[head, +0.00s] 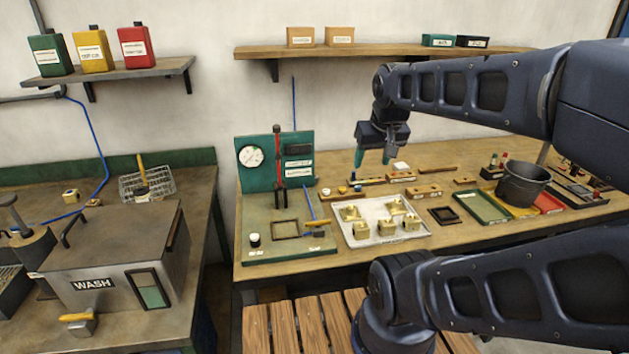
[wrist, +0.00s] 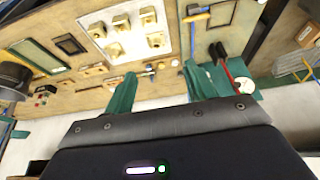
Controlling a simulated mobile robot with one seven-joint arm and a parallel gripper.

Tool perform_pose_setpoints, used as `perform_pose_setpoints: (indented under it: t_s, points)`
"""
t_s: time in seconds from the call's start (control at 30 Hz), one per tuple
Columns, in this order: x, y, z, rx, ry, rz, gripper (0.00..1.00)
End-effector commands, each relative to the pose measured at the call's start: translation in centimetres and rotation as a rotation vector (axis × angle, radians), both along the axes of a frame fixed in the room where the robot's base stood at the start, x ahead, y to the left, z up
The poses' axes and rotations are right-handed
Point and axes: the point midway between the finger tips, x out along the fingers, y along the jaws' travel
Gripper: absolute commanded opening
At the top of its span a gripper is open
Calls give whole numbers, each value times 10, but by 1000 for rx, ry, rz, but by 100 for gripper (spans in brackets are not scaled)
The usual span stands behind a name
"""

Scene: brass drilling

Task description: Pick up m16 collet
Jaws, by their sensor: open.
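My gripper (head: 374,158) is open and empty, pointing down above the back of the right-hand bench. Its two green fingers also show in the wrist view (wrist: 160,72), spread apart. Below it in the head view is a wooden rack (head: 372,182) with small pieces on it, one of them blue-topped (head: 357,188). The rack with small pieces also shows between the fingertips in the wrist view (wrist: 148,72). The M16 collet may be among these small pieces; I cannot read any label or tell which one it is.
A white tray (head: 372,240) with several brass blocks lies in front of the rack. A green press with a red lever (head: 278,165) stands left. Wooden blocks (head: 424,190), a black bucket (head: 522,184) and a green tray (head: 480,207) lie right. A shelf (head: 370,50) hangs above.

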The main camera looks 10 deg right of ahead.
Motion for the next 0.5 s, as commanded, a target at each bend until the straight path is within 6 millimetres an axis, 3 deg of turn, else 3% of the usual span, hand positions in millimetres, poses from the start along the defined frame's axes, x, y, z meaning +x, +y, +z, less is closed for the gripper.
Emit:
perform_pose_setpoints:
  t_s: [0.27, 0.5]
  points:
    - [6, 0, 4, 1, 5, 4, 56]
    - [54, 1, 24, 1, 43, 29, 56]
